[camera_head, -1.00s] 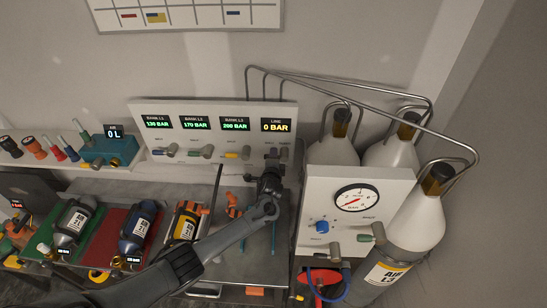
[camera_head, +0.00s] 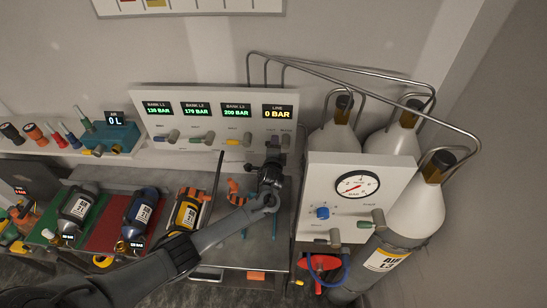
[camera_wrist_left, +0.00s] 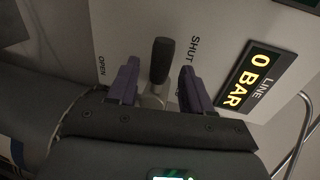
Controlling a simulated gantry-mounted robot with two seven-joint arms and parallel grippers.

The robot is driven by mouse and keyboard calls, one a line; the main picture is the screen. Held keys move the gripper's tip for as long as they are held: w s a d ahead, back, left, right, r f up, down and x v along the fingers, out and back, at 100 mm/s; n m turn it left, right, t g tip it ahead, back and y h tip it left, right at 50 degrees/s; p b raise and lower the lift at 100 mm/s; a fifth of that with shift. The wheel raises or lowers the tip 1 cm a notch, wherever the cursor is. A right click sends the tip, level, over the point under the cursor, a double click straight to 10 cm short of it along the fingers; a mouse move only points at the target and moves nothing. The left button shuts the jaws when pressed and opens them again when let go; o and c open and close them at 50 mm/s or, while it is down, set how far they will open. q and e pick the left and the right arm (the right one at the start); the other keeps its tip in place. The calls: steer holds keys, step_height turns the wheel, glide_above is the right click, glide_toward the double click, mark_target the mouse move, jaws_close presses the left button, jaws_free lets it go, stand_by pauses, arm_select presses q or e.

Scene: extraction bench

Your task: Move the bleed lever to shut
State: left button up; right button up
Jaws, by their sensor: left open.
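The bleed lever (camera_wrist_left: 162,60) is a short dark handle on a pale panel in the left wrist view. It stands between the printed words OPEN, at left, and SHUT, at right. My left gripper (camera_wrist_left: 158,72) is open, with one purple finger on each side of the lever. A gap shows on both sides of the handle; I cannot tell any contact. In the head view my left gripper (camera_head: 277,147) is at the panel below the LINE display (camera_head: 277,112), which reads 0 BAR. My wrist partly hides that spot. My right gripper is not in view.
The panel (camera_head: 205,98) also carries several bank displays and coloured levers left of my gripper. A gauge box (camera_head: 325,175) and white cylinders (camera_head: 419,205) stand at right. Small bottles and an orange tool (camera_head: 236,192) lie on the bench by my forearm.

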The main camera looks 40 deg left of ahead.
arm_select(q)
steer(key=v, duration=0.9)
